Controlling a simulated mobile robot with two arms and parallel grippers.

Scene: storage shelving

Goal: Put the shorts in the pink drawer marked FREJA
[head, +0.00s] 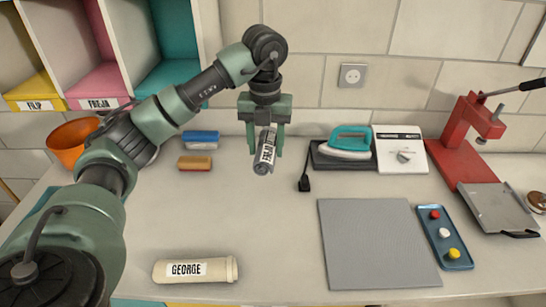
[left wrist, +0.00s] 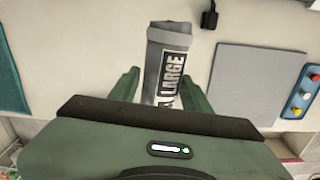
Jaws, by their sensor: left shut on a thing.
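My left gripper (head: 265,148) hangs fingers-down above the middle of the worktop and is shut on a grey rolled cloth (head: 262,167). The roll has a black-and-white label that seems to read LARGE in the left wrist view (left wrist: 168,42); part of the label is hidden. I cannot tell from its shape whether it is the shorts. A cream roll (head: 167,271) labelled GEORGE lies at the front of the worktop. The pink drawer (head: 92,88) marked FREJA is at upper left, between a yellow one and a teal one. My right gripper is out of view.
The yellow FILIP compartment (head: 37,88) is left of the pink one. An orange bowl (head: 70,146), blue and red-yellow blocks, a black plug (head: 305,183), a teal iron (head: 348,140), a red press (head: 462,140), a grey mat (head: 375,245) and a blue tray (head: 443,240) stand around. The middle front is clear.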

